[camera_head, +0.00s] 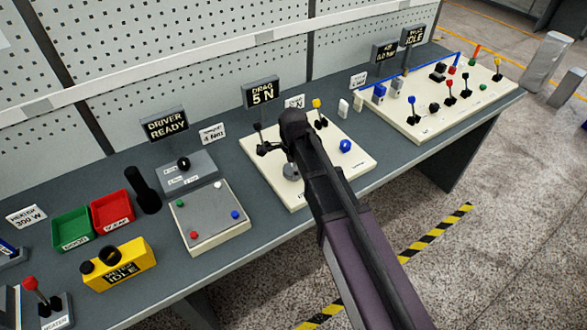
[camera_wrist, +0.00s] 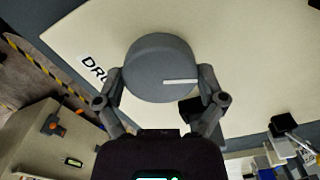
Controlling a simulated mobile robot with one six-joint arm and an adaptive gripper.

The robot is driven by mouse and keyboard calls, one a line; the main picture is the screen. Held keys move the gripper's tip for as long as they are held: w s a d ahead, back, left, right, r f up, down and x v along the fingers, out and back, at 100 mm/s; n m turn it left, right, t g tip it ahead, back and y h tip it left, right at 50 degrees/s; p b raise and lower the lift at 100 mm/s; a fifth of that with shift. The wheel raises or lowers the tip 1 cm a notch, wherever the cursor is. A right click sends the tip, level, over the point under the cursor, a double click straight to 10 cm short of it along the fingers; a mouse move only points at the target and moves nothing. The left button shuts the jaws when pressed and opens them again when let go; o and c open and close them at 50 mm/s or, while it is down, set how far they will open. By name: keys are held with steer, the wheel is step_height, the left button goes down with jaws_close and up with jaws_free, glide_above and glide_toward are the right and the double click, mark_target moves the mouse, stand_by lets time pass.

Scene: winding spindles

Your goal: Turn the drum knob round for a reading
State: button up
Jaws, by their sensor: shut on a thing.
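The drum knob (camera_wrist: 160,62) is a round grey disc with a white pointer line on its face, running toward the right in the wrist view. A label starting "DRU" (camera_wrist: 94,68) lies to its left, partly hidden by a finger. My gripper (camera_wrist: 162,79) has one finger on each side of the knob and is shut on it. In the head view the knob (camera_head: 290,171) shows only partly, beside my dark wrist, on a cream panel (camera_head: 269,176). A sign above that panel reads "DRAG 5 N" (camera_head: 262,93).
A blue knob (camera_head: 345,146) and yellow-topped levers (camera_head: 318,108) share the panel. A black-knobbed lever (camera_head: 260,135) stands close to my wrist. To the left are a plate with coloured buttons (camera_head: 209,214), red (camera_head: 112,212) and green (camera_head: 71,229) bins, and a yellow box (camera_head: 119,264).

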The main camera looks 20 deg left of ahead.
steer(key=shift+s, duration=0.1)
steer(key=o, duration=0.8)
steer(key=shift+n, duration=0.3)
